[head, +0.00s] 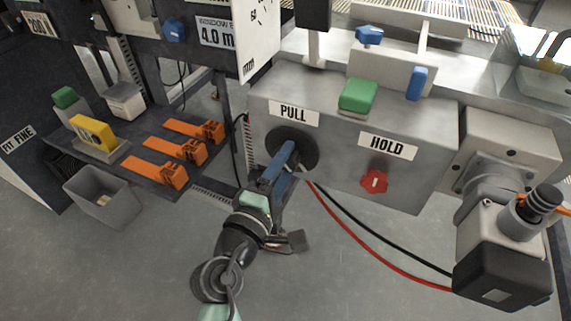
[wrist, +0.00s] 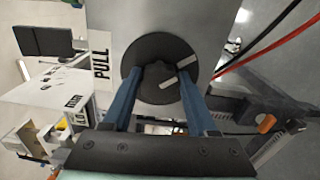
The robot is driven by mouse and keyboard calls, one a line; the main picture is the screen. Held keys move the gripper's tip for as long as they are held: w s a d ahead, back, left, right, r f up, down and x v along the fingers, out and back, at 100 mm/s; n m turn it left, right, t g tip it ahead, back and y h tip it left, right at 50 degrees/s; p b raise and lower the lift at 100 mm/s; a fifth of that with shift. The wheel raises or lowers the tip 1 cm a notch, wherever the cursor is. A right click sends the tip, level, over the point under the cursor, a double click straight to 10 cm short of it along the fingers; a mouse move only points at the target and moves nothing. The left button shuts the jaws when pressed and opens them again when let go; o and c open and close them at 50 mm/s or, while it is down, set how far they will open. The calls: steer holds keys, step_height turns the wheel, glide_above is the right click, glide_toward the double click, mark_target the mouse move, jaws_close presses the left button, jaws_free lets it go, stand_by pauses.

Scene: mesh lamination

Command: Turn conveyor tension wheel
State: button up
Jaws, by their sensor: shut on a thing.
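The tension wheel is a dark round disc on the front of a grey metal box, under a PULL label. In the head view the wheel (head: 307,146) is partly covered by my gripper (head: 287,150), whose blue fingers reach its face. In the wrist view the wheel (wrist: 158,62) faces me, with a pale bar mark slanting on its right side. The fingers of my gripper (wrist: 167,80) stand on either side of the wheel's middle and are shut on its central part. The exact contact at the fingertips is partly hidden.
A red knob (head: 374,181) sits under a HOLD label on the box (head: 345,125). A green block (head: 358,96) lies on top. Red and black cables (head: 370,247) hang below right. Orange tools (head: 155,172) lie on a dark shelf at left, above a grey bin (head: 104,200).

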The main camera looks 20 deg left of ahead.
steer(key=o, duration=1.4)
steer(key=s, duration=0.8)
steer(key=s+p, duration=0.1)
steer(key=s, duration=0.4)
steer(key=shift+a, duration=0.25)
